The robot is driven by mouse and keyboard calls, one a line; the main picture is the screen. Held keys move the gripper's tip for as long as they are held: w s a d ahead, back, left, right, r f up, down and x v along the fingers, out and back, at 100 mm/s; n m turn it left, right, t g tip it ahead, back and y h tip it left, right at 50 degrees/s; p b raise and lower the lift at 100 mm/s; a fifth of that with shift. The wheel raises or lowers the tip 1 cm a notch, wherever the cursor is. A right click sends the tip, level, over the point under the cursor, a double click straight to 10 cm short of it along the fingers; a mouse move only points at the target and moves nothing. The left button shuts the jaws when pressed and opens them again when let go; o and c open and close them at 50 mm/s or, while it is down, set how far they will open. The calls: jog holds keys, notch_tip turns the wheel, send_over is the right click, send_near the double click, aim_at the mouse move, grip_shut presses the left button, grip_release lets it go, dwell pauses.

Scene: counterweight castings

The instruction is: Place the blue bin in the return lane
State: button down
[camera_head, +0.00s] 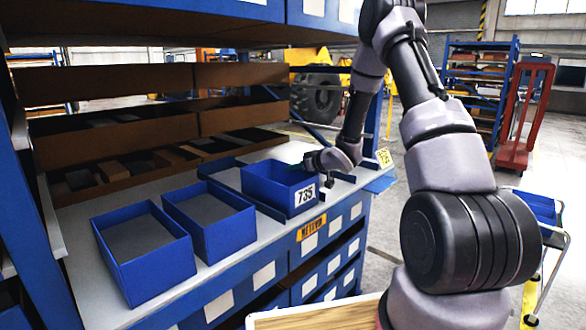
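A blue bin (265,190) with a white label reading 735 stands upright on the grey shelf, at the right end of a row of bins. An orange plate (311,228), which seems to read RETURN, is on the shelf's front edge just below it. A low dark blue divider (226,185) runs along the bin's left side, so the bin appears to stand in the lane behind that plate. My gripper (308,166) is at the bin's right rear rim. Its fingers are small and partly hidden, so I cannot tell whether they grip the rim.
Two more blue bins with grey contents, one at far left (150,271) and one in the middle (222,234), stand on the shelf. Brown trays (120,177) line the back. A yellow tag (384,157) is at the shelf's right end. A red trolley (524,115) stands at right.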

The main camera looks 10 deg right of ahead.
jog(key=c, duration=1.5)
grip_release()
jog(key=shift+f, duration=0.1)
jog(key=o, duration=0.5)
jog(key=shift+c, duration=0.2)
